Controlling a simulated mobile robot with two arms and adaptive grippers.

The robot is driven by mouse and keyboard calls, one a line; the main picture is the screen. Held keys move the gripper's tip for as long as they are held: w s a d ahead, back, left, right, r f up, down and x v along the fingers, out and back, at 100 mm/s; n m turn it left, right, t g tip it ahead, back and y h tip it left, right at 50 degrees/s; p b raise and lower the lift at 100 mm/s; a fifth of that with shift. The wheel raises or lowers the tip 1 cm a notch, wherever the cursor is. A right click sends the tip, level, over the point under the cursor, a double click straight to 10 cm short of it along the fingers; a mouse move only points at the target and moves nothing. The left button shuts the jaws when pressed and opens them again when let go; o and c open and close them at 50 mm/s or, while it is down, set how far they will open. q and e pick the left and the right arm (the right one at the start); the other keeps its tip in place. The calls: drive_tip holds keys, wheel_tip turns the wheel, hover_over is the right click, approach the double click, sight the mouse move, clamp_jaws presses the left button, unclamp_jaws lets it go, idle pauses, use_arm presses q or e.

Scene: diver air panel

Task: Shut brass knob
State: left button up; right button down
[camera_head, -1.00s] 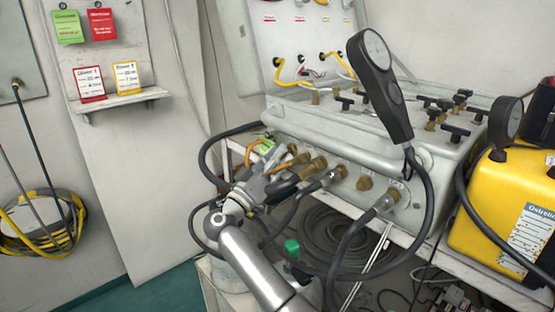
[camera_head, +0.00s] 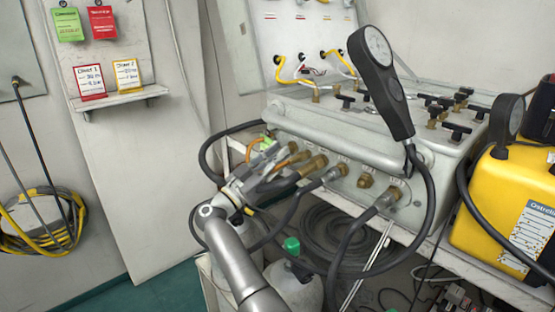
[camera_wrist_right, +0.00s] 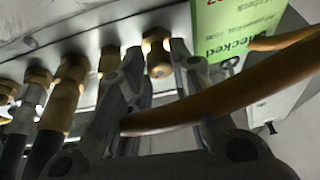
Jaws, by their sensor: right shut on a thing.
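The brass knob (camera_wrist_right: 158,56) is a short round brass piece on the front of the grey panel box (camera_head: 430,165). In the wrist view it lies between the two finger ends of my right gripper (camera_wrist_right: 157,68), which is shut on it. In the head view my right gripper (camera_head: 272,170) reaches the box's lower left front. There its own fingers and the hoses hide the knob. A green tag (camera_wrist_right: 235,45) hangs right beside the knob. An orange hose (camera_wrist_right: 250,88) crosses in front of the right finger. My left gripper does not show.
Brass fittings with dark hoses (camera_wrist_right: 68,95) sit just left of the fingers in the wrist view. A yellow case (camera_head: 505,215) is at the right, and a green-capped bottle (camera_head: 293,285) is below.

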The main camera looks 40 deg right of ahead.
idle(0.3)
drive_tip(key=c, duration=1.5)
unclamp_jaws()
drive_tip(key=shift+c, duration=0.2)
drive_tip(key=shift+a, duration=0.1)
drive_tip(key=v, duration=1.1)
drive_tip(key=shift+a+f, duration=0.2)
drive_tip(key=shift+a, duration=0.2)
